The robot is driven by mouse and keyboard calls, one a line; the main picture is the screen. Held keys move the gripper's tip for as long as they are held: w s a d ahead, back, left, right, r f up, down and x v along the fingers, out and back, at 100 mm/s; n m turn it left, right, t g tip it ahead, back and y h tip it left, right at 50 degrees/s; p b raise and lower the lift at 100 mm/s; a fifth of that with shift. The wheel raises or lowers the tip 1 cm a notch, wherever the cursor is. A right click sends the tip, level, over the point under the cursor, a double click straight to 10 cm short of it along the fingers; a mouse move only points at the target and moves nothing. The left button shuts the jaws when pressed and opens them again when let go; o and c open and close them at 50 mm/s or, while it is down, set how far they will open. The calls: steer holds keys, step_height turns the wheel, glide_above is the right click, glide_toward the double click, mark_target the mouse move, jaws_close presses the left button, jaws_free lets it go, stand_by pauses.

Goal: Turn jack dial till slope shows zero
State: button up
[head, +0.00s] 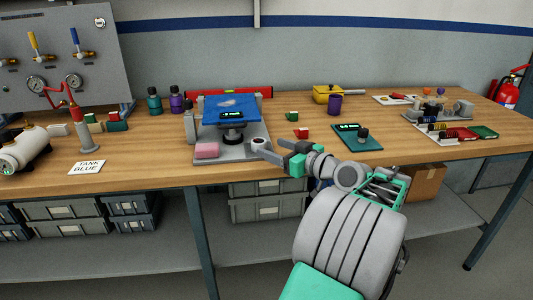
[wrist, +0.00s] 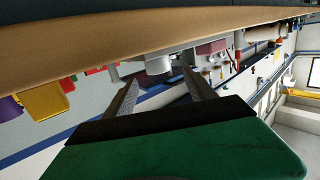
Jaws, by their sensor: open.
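The jack stands on a grey base plate (head: 230,152) and carries a blue platform (head: 230,106). A small dark display (head: 231,114) with green figures sits at the platform's front; the figures are too small to read. A pale round knob (head: 257,144), which looks like the jack dial, is at the base plate's right side. My gripper (head: 272,147) is open, with its fingers pointing left at this knob. In the wrist view, the pale knob (wrist: 158,64) appears just beyond and between the open fingertips (wrist: 160,77). I cannot tell whether they touch it.
A pink block (head: 207,150) lies on the base plate's left front. A grey bottle (head: 190,126) stands left of the jack. Red and green blocks (head: 302,133) and a teal pad (head: 357,138) lie to the right.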

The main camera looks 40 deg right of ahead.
mark_target(264, 144)
steer(key=shift+s+d+f+t+b, duration=0.1)
steer(key=shift+s+f+t+b, duration=0.15)
steer(key=shift+f+t, duration=0.4)
steer(key=w, duration=0.7)
steer(key=shift+w+r, duration=0.4)
steer(key=shift+c, duration=0.6)
steer(key=c, duration=1.3)
